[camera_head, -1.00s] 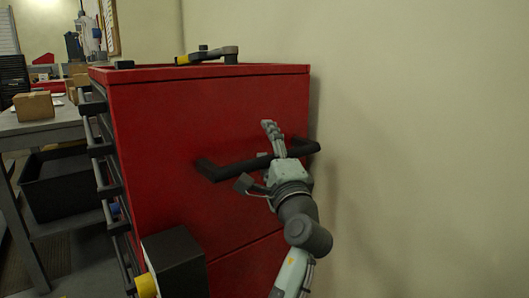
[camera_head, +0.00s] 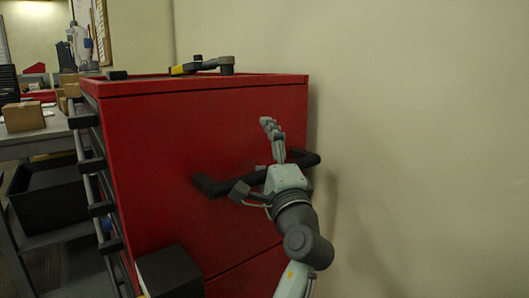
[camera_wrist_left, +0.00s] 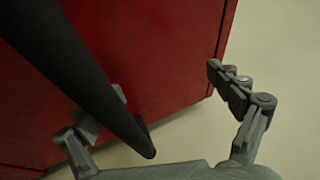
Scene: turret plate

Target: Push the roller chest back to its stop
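The red roller chest (camera_head: 150,140) stands upright beside the pale wall, with a black bar handle (camera_head: 215,186) across its near side. My left gripper (camera_head: 254,157) is at the handle with its fingers spread, one finger above the bar and one below and left of it. In the left wrist view the handle (camera_wrist_left: 75,70) runs between the spread fingers of the gripper (camera_wrist_left: 168,85), in front of the red panel (camera_wrist_left: 160,45). Whether the palm touches the bar I cannot tell. The chest's far side and base are hidden. My right gripper does not show.
A black-and-yellow tool (camera_head: 203,66) lies on the chest's top. A black box (camera_head: 168,275) is at its lower front. Left of the chest stands a grey workbench (camera_head: 40,142) with cardboard boxes (camera_head: 24,116) and a black bin (camera_head: 50,195) below. The wall (camera_head: 420,120) is close on the right.

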